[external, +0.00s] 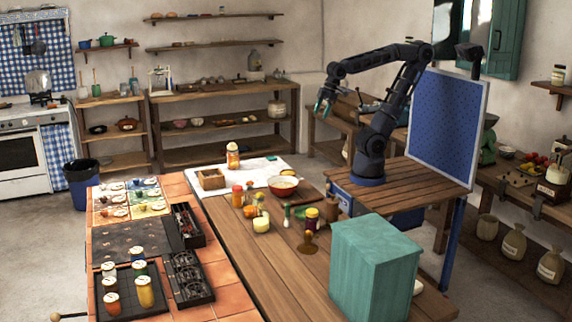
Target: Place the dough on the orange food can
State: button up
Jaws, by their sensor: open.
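An orange can (233,161) stands upright on the white board at the far end of the wooden counter. A small pale tan lump (231,147) shows at its top and looks like the dough resting on it; it is too small to be sure. My gripper (323,104) is raised in the air to the right of the can and well above the counter, apart from both. It is open, with nothing visible between its fingers.
The white board (262,171) also bears a wooden box (210,179). A bowl (283,186), bottles and jars stand nearer on the counter. A large teal box (374,270) stands at the front right. Several jars and black trays cover the tiled side at left.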

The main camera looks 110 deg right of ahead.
jog(key=s, duration=0.1)
jog(key=s+a+f, duration=0.1)
jog(key=s, duration=0.1)
jog(key=s+a+f, duration=0.1)
jog(key=shift+s+a, duration=0.2)
jog(key=shift+s, duration=0.2)
